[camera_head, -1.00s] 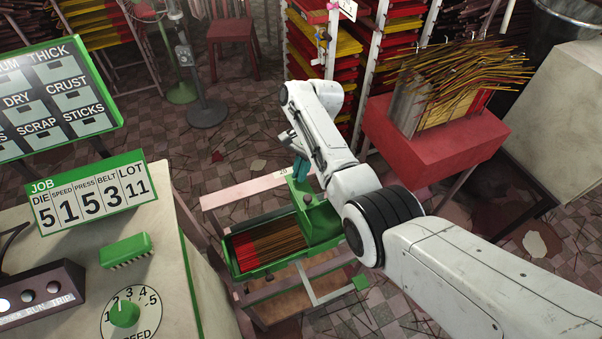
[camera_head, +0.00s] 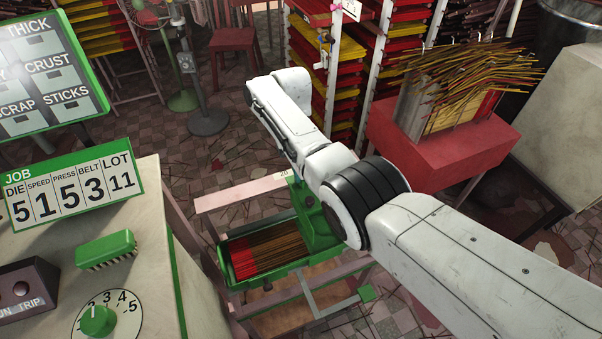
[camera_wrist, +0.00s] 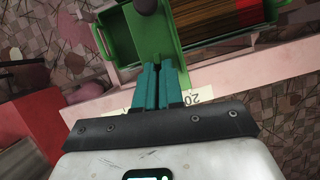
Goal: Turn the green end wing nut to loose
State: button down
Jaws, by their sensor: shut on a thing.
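My gripper (camera_wrist: 160,70) shows in the wrist view with its two teal fingers close together at the near end of a green box (camera_wrist: 148,30). The fingers are shut on the green end wing nut, which they almost wholly hide, so its angle cannot be told. A dark round knob (camera_wrist: 146,5) stands on top of the box. In the head view my arm covers the gripper and the nut; only part of the green box (camera_head: 313,215) shows beside the arm.
A green tray (camera_head: 229,272) of red and brown sticks adjoins the box on a pinkish frame (camera_head: 240,197). A control desk (camera_head: 150,250) stands at left, a red stand (camera_head: 430,150) with incense bundles at right. Stick racks (camera_head: 330,90) stand behind.

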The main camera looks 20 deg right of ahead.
jog(key=n+h, duration=0.1)
jog(key=n, duration=0.2)
jog(key=shift+a+r+n+h, duration=0.1)
jog(key=shift+n+h, duration=0.2)
jog(key=shift+n, duration=0.1)
jog(key=n+h+p, duration=0.1)
jog(key=n+p, duration=0.1)
jog(key=n, duration=0.1)
jog(key=shift+a+r+n+t, duration=0.1)
jog(key=shift+n+t, duration=0.2)
jog(key=shift+t, duration=0.1)
jog(key=n+h+p, duration=0.1)
jog(key=n+p, duration=0.1)
jog(key=n, duration=0.1)
jog(key=shift+a+t, duration=0.1)
jog(key=shift+t, duration=0.3)
jog(key=shift+n+t+h+p, duration=0.4)
jog(key=shift+n+p, duration=0.65)
jog(key=shift+n, duration=0.35)
jog(key=c, duration=1.3)
grip_release()
jog(key=shift+s, duration=0.1)
jog(key=shift+o, duration=0.2)
